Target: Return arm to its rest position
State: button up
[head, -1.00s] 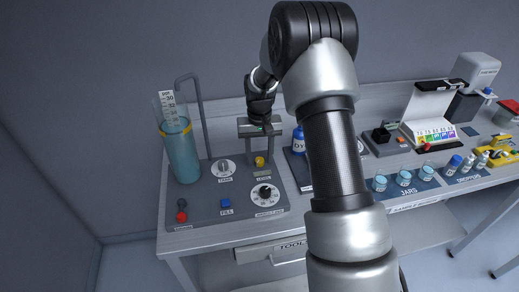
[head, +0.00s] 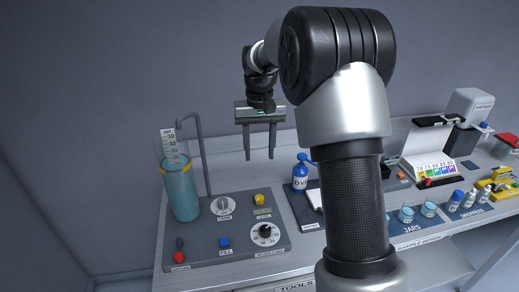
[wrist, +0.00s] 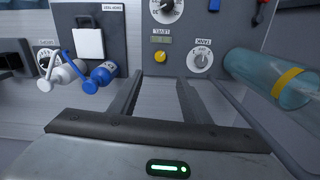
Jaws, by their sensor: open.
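My gripper (head: 260,143) hangs in the air above the back edge of the control panel in the head view, fingers pointing down and apart. In the wrist view its two fingers (wrist: 158,100) are spread with nothing between them. It touches nothing that I can see. My arm fills the middle of the head view and hides part of the bench.
A tall cylinder of blue liquid (head: 183,195) with a bent pipe stands left of the gripper. A blue bottle (head: 300,175) stands to the right. Jars (head: 406,215), droppers and a colour chart (head: 436,170) lie farther right. The air above the bench is free.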

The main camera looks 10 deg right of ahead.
jog(key=shift+r, duration=0.15)
jog(key=s+r+t, duration=0.3)
jog(key=s+r, duration=0.9)
jog(key=s, duration=0.2)
jog(key=s+f+n+t+p, duration=0.1)
jog(key=s+t, duration=0.1)
jog(key=s, duration=1.4)
jog(key=shift+s+a+t, duration=0.15)
jog(key=shift+s+t, duration=0.1)
jog(key=shift+t, duration=0.05)
